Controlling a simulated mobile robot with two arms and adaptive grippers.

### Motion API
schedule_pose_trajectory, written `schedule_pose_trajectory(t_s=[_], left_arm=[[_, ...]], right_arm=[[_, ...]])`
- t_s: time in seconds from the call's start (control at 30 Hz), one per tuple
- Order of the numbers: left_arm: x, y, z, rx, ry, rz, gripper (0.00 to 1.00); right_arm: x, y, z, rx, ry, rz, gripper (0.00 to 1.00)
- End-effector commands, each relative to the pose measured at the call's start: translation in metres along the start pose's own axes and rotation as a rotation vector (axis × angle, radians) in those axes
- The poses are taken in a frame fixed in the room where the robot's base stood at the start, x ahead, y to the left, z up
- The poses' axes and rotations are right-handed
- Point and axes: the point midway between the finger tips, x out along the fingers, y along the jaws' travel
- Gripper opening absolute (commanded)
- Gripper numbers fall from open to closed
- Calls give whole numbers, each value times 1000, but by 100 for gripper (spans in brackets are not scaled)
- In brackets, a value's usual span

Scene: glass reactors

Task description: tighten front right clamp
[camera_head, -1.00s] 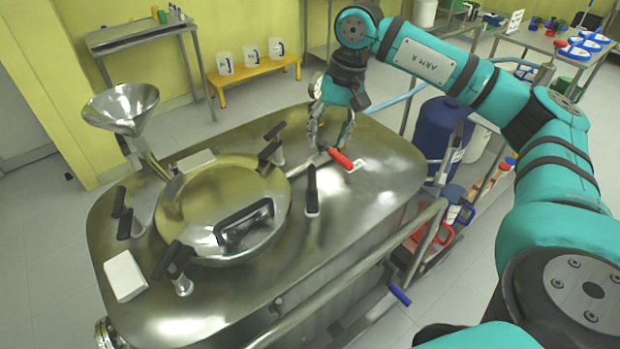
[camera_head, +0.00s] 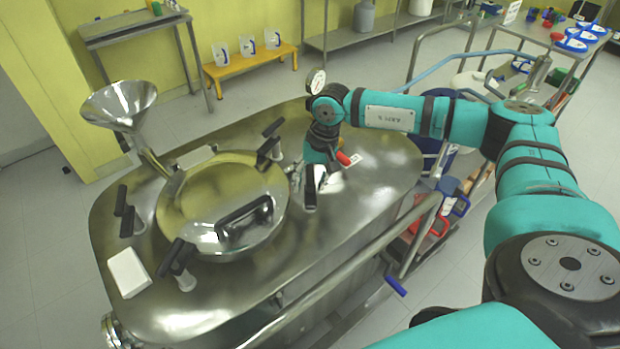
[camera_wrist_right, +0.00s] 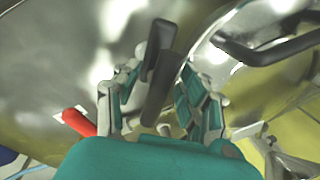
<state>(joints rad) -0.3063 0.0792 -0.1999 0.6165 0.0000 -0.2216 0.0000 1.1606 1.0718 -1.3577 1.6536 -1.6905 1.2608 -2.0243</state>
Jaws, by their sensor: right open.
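The front right clamp has a black handle (camera_head: 311,186) and stands on the steel vessel top, right of the round lid (camera_head: 190,200). My right gripper (camera_head: 304,178) is low over the vessel at this clamp, mostly hidden by its own wrist and the handle. In the right wrist view, the clamp's black handle (camera_wrist_right: 158,95) lies between the two spread fingers of the right gripper (camera_wrist_right: 160,110), with gaps visible on both sides. The gripper is open and holds nothing. My left gripper is not in view.
A red handle (camera_head: 344,158) sits close to the right wrist, and a gauge (camera_head: 316,82) stands behind it. Other black-handled clamps (camera_head: 178,262) ring the lid. A metal funnel (camera_head: 118,105) rises at the left, and a rail (camera_head: 350,275) runs along the vessel's near right side.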

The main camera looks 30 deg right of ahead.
Motion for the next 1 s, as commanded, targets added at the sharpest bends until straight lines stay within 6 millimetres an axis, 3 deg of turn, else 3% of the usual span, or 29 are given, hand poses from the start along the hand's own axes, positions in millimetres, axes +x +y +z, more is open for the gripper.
schedule_pose_trajectory(t_s=[0.13, 0.43, 1.0], left_arm=[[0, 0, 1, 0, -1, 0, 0], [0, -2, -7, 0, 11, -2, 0], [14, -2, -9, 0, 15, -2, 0]], right_arm=[[0, 0, 0, 0, 0, 0, 40], [0, -1, 0, 0, 0, -1, 1], [2, -4, 0, 113, 24, -9, 0]])
